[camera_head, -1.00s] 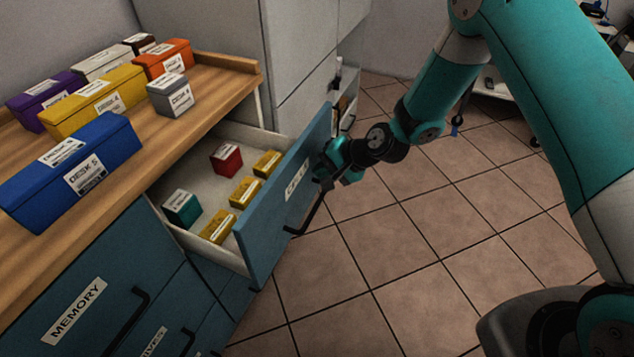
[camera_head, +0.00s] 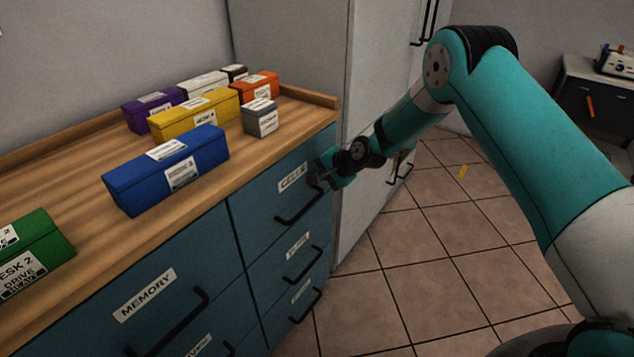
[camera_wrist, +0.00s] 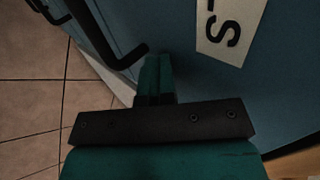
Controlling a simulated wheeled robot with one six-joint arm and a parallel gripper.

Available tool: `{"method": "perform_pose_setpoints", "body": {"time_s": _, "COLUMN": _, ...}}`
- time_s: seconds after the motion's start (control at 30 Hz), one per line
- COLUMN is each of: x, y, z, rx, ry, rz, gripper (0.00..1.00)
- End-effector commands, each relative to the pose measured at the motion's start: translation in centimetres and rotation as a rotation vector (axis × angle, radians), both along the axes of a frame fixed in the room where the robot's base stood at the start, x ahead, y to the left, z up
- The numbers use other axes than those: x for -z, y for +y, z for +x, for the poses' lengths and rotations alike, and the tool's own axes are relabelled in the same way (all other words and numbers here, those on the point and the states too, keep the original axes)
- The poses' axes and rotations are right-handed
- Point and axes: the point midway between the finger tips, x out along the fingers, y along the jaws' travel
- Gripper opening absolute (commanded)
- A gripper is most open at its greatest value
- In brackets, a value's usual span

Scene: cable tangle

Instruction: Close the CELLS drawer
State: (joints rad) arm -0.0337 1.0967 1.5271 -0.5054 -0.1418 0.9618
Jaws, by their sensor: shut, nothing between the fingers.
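The CELLS drawer (camera_head: 283,189) is the top right drawer of the blue cabinet. Its front looks flush with the cabinet, and its inside is hidden. Its black handle (camera_head: 299,208) sits below the CELLS label (camera_head: 293,177). My gripper (camera_head: 318,175) is at the right end of the drawer front, beside the label, touching or very close to it. In the wrist view the shut fingers (camera_wrist: 154,75) point at the blue front, between the black handle and the label's end. Nothing is held.
The wooden top carries several boxes, including a blue one (camera_head: 168,172), a yellow one (camera_head: 195,116) and a green one (camera_head: 32,252). The MEMORY drawer (camera_head: 165,303) is to the left. A tall grey cabinet (camera_head: 290,50) stands behind. Tiled floor (camera_head: 430,270) is free at right.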

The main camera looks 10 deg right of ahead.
Motion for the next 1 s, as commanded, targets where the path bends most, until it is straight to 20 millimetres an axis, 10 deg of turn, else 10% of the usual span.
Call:
{"method": "perform_pose_setpoints", "body": {"time_s": 0.57, "x": -0.2, "y": 0.3, "z": 0.4, "rx": 0.000, "ry": -0.014, "rz": 0.001, "gripper": 0.00}}
{"method": "perform_pose_setpoints", "body": {"time_s": 1.0, "x": -3.4, "y": -4.2, "z": -4.3, "rx": -0.003, "ry": -0.003, "rz": 0.000, "gripper": 0.00}}
